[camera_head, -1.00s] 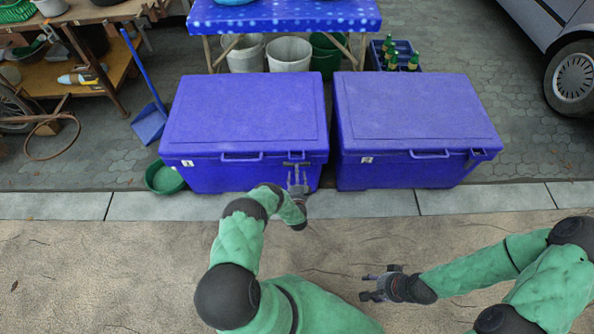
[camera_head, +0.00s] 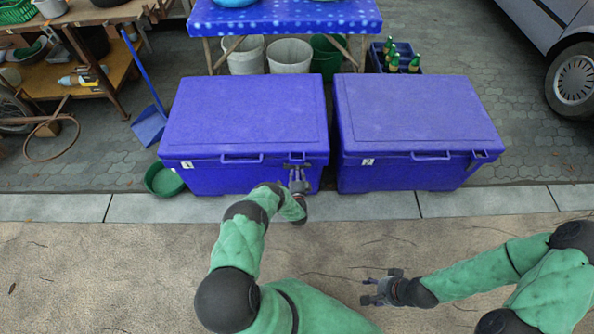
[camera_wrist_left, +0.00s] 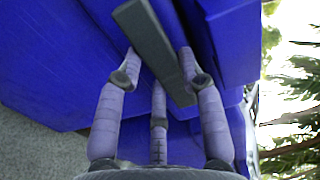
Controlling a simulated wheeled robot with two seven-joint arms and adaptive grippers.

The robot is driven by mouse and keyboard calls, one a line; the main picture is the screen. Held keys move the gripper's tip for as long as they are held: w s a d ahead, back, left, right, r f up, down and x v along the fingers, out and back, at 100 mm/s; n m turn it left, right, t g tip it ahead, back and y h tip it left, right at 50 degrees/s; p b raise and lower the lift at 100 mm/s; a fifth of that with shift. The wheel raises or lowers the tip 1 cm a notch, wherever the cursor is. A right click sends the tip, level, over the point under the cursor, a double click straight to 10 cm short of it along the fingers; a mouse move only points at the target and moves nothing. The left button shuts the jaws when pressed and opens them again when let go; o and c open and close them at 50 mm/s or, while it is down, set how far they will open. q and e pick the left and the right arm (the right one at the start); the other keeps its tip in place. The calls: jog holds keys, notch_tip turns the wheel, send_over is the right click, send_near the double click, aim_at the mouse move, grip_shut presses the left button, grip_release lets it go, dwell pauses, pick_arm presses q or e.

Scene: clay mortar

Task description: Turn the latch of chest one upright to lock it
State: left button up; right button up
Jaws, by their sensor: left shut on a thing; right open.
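Chest one (camera_head: 240,110) is the closed blue chest on the left with a "1" label on its front. My left gripper (camera_head: 298,180) is at the right part of its front, just below the lid rim. In the left wrist view its fingers (camera_wrist_left: 160,85) are shut on the latch (camera_wrist_left: 152,45), a dark grey bar. The bar slants across the picture against the blue chest front. The fingers partly hide the latch in the head view, so its exact angle is hard to tell. My right gripper (camera_head: 378,287) is open and empty, over the ground.
Chest two (camera_head: 415,110) stands closed to the right, a narrow gap away. A green basin (camera_head: 163,180) and a blue dustpan (camera_head: 150,125) are at the left. A table with a blue cloth (camera_head: 285,18) stands behind. The paving in front is free.

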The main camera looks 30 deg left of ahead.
pick_arm(q)
jog(key=shift+w+d+r+n, duration=0.1)
jog(key=shift+n, duration=2.85)
jog(key=shift+w+d+r+n, duration=0.1)
jog(key=shift+n, duration=2.9)
jog(key=shift+d+r+n, duration=0.1)
jog(key=shift+n, duration=2.85)
jog(key=o, duration=1.1)
jog(key=shift+o, duration=0.2)
jog(key=shift+s, duration=0.1)
